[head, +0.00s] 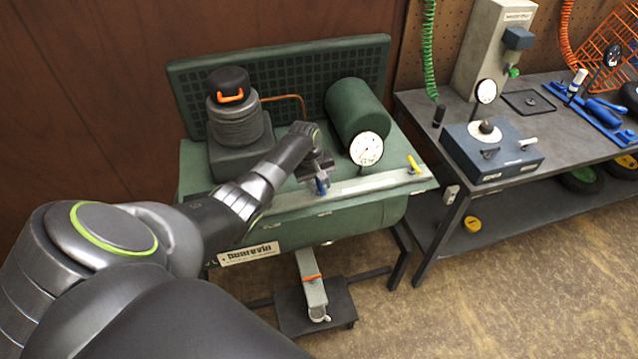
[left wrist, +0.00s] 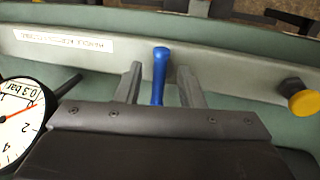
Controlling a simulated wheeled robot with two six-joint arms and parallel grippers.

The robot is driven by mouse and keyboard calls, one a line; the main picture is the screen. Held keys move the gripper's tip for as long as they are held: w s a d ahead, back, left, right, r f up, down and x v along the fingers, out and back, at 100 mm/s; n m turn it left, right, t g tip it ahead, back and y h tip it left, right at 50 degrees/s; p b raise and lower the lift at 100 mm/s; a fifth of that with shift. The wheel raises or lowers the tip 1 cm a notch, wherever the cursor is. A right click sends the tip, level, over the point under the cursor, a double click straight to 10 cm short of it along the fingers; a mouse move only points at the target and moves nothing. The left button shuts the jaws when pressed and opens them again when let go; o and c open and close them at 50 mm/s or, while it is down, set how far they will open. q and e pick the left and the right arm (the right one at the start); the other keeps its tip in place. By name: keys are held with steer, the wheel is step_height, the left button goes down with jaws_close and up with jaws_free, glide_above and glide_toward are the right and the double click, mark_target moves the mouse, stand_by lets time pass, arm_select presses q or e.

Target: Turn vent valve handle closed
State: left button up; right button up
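A blue lever handle (left wrist: 161,72) stands at the front panel of the green compressor unit (head: 290,232); its blue tip also shows in the head view (head: 321,187). A yellow handle (head: 414,164) sits at the panel's right end, and its yellow knob shows in the left wrist view (left wrist: 303,101). No readable label tells which one is the vent valve handle. My left gripper (left wrist: 160,80) is open, with the blue handle between its two fingers and a gap on each side. The lower end of the handle is hidden behind the gripper body. My right gripper is not in view.
A round pressure gauge (head: 366,148) stands close right of my left gripper. Behind it lie a green cylinder (head: 357,112) and a black-capped pump (head: 232,110). A grey pedal (head: 312,290) is below. A workbench (head: 440,112) with a blue box (head: 492,155) stands to the right.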

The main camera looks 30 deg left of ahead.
arm_select(q)
jaws_close()
steer(key=shift+m, duration=0.3)
steer(key=m, duration=0.3)
steer(key=shift+a, duration=0.15)
steer(key=m+g+b, duration=0.1)
steer(key=m, duration=0.1)
steer(key=shift+a+m+h, duration=0.1)
steer(key=shift+m+h, duration=0.2)
steer(key=m+b, duration=0.1)
steer(key=m, duration=0.2)
steer(key=m+g+b, duration=0.1)
steer(key=m+b, duration=0.1)
steer(key=m, duration=0.1)
steer(key=shift+w+a+f, duration=0.1)
steer(key=shift+a, duration=0.1)
steer(key=m+g+b, duration=0.1)
steer(key=m+b, duration=0.1)
steer(key=m, duration=0.3)
steer(key=shift+w+a+b, duration=0.1)
steer(key=shift+b, duration=0.2)
steer(key=shift+m, duration=0.4)
